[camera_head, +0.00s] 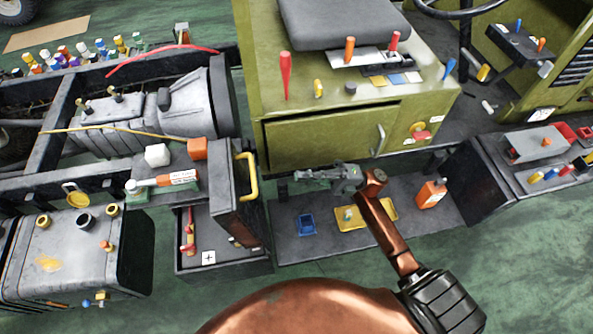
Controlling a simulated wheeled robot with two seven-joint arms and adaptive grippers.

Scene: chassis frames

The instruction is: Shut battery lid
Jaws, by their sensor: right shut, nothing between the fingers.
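The battery box (222,266) stands low at the centre left, with a plus mark and a red terminal part showing inside. Its dark lid (232,205) stands raised at the box's right side, with a yellow handle (253,180) on it. My right gripper (298,176) reaches in from the right, its fingers pointing left toward the lid. It is shut and empty, a little to the right of the yellow handle and apart from it in the picture. My left gripper is not in view.
A green cabinet (320,140) with levers stands behind my right gripper. A low dark step (285,235) carries a blue tray, a yellow tray and an orange bottle. A grey tank (60,265) stands at left. White and orange blocks (158,155) sit behind the box.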

